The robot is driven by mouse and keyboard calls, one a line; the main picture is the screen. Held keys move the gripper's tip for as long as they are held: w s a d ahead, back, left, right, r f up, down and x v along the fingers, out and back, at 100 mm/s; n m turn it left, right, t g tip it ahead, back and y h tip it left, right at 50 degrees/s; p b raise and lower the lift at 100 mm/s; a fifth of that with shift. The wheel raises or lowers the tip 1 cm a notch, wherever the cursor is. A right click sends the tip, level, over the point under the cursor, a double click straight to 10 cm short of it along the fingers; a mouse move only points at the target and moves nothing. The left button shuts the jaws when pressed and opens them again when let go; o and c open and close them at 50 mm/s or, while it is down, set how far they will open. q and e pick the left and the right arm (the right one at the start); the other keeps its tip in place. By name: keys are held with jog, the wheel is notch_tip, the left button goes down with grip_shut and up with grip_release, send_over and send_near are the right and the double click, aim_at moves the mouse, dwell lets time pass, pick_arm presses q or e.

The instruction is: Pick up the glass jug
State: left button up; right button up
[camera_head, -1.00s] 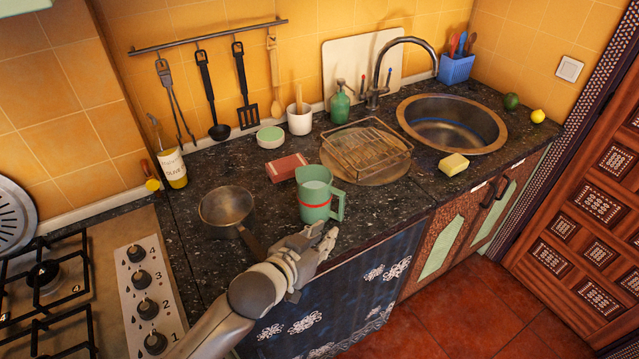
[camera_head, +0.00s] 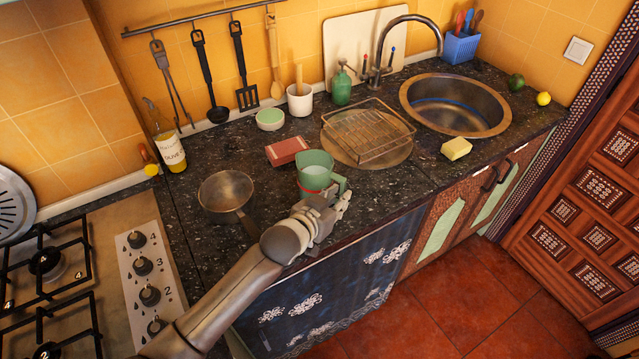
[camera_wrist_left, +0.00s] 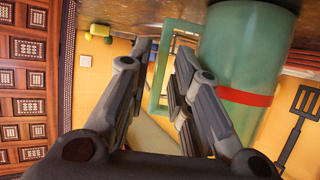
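The jug (camera_head: 316,164) is green with a red band and a handle, and stands upright near the counter's front edge. My left gripper (camera_head: 340,197) is in front of it and hides its lower part in the head view. In the left wrist view the jug (camera_wrist_left: 245,60) fills the upper right, and its handle (camera_wrist_left: 158,92) shows between and beyond the fingers. My left gripper (camera_wrist_left: 165,50) is open there, with a clear gap between its fingers. I cannot tell whether a finger touches the handle. My right gripper is not in view.
A frying pan (camera_head: 226,191) lies left of the jug, and a red box (camera_head: 287,151) is behind it. A wire rack (camera_head: 368,135) stands behind right, with a yellow sponge (camera_head: 456,148) near the sink (camera_head: 455,104).

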pick_arm(q)
jog(key=shift+p+x, duration=0.35)
jog(key=shift+x, duration=1.55)
jog(key=shift+r, duration=0.1)
grip_shut()
jog(key=shift+w+r, duration=0.1)
jog(key=shift+r, duration=0.05)
